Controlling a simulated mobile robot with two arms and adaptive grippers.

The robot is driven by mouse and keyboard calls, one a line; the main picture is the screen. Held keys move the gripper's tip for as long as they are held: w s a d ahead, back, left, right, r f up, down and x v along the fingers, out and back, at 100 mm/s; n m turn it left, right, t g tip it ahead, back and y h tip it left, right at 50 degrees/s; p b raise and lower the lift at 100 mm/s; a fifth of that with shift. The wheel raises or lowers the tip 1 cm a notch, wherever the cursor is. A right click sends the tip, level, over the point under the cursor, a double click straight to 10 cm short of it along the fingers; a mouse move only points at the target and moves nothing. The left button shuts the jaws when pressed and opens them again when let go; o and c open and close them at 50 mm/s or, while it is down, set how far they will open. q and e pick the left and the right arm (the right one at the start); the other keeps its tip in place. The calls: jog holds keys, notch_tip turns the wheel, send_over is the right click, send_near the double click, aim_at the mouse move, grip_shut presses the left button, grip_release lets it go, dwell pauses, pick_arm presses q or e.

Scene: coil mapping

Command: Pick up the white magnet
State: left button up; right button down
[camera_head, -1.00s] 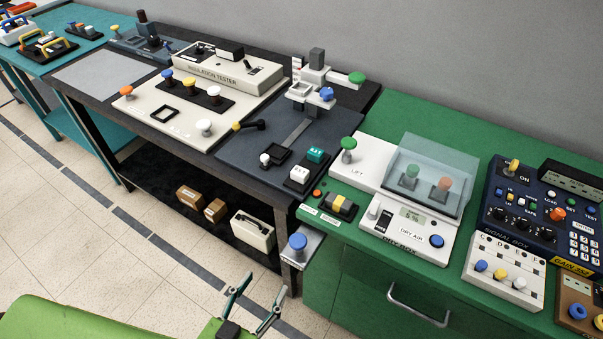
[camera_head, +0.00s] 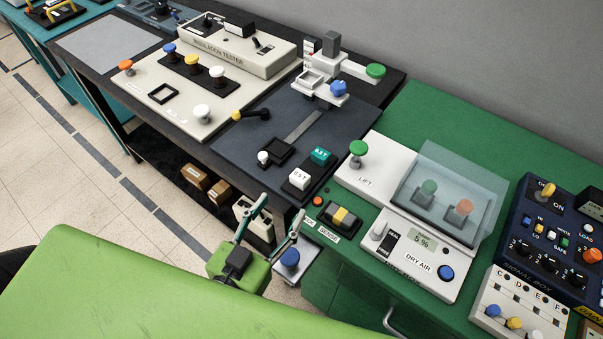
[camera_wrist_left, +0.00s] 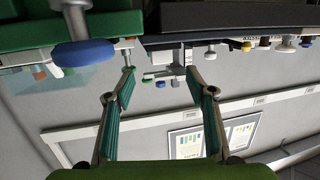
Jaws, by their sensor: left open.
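My right gripper is not in view.
A blue knob (camera_head: 290,258) on a bracket stands close to the right of my left gripper; it also shows in the wrist view (camera_wrist_left: 82,53). A black square socket (camera_head: 272,152) and a white knob lie behind. The dry box (camera_head: 430,255) stands to the right.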

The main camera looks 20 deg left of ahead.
aim_at(297, 182)
pick_arm(q)
jog(key=x, duration=0.4)
jog(key=shift+w, duration=0.6)
jog(key=shift+w+d+p, duration=0.1)
jog(key=shift+w+p, duration=0.2)
jog(key=x, duration=0.2)
jog(key=p+x, duration=0.1)
jog(key=x, duration=0.1)
jog(key=shift+w+r, duration=0.2)
jog(key=shift+w+f, duration=0.15)
jog(key=shift+w, duration=0.15)
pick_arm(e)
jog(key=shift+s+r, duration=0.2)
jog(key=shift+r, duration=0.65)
pick_arm(q)
jog(key=c, duration=1.4)
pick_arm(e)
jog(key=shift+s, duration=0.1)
